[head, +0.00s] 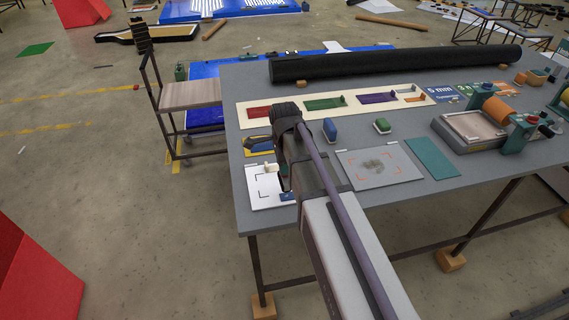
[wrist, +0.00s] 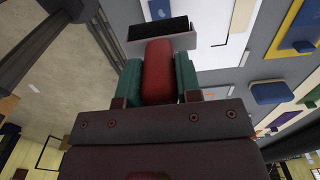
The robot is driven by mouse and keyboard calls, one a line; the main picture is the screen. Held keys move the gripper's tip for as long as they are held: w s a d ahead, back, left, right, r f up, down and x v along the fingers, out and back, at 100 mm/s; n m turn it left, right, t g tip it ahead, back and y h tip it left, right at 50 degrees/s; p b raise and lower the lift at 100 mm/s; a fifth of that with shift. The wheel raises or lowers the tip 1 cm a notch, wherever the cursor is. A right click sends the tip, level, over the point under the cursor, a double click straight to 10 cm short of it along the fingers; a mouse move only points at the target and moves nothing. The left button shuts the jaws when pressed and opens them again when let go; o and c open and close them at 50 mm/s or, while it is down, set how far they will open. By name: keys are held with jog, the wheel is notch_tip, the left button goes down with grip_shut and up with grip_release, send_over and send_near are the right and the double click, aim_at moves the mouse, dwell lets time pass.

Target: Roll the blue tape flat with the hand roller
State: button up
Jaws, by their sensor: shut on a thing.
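My gripper (wrist: 158,78) is shut on the red handle of the hand roller (wrist: 158,62), with a green finger on each side. The roller's dark barrel in its grey frame (wrist: 160,30) points ahead, over or close to the white card; I cannot tell whether it touches. A short dark blue strip, likely the blue tape (wrist: 160,8), shows just beyond the barrel. In the head view a small blue piece (head: 289,196) lies at the right lower edge of the white card (head: 262,190).
A cream board (head: 262,124) with coloured strips lies behind. A black tube (head: 395,65) lines the back. The table's left edge is close.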

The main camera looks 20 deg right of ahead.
notch_tip(320, 180, up, 3)
jog(key=p, duration=0.3)
jog(key=shift+r, duration=0.1)
jog(key=shift+a, duration=0.1)
dwell(0.4)
